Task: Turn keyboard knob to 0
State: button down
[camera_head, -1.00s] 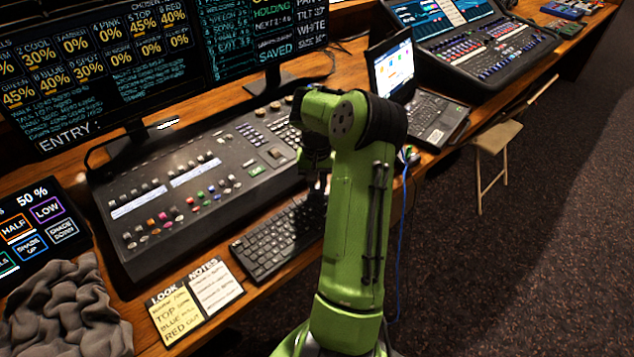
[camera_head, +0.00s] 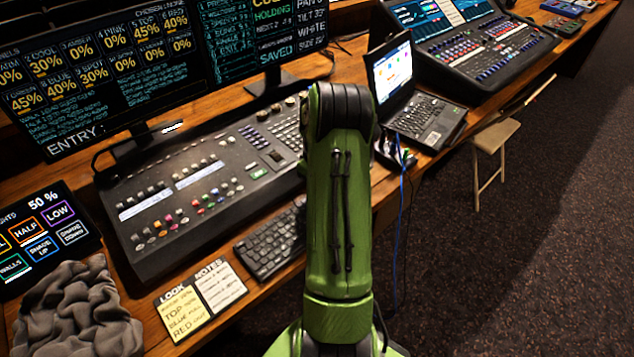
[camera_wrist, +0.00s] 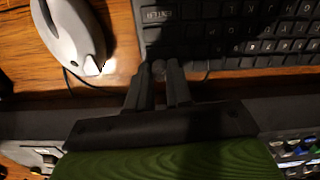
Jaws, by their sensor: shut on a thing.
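The black keyboard (camera_head: 272,240) lies on the wooden desk in front of the lighting console; its right part is hidden behind my arm. In the wrist view, part of the keyboard (camera_wrist: 240,36) fills the top right. My gripper (camera_wrist: 158,72) is at the keyboard's edge near its corner, with its dark fingers close together. They are shut on a small greyish piece between the tips, seemingly the keyboard knob (camera_wrist: 158,69). The knob's marking and angle cannot be read. My gripper is hidden behind my arm in the head view.
A grey mouse (camera_wrist: 75,38) lies left of the fingers in the wrist view. The console (camera_head: 205,185) stands behind the keyboard. Paper notes (camera_head: 201,298) and a grey cloth (camera_head: 75,310) lie to the left. A laptop (camera_head: 425,112) with cables stands right of my arm.

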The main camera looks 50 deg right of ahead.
jog(key=shift+n, duration=1.6)
jog(key=c, duration=1)
grip_release()
notch_tip(320, 180, up, 16)
jog(key=p, duration=0.3)
jog(key=shift+f, duration=0.15)
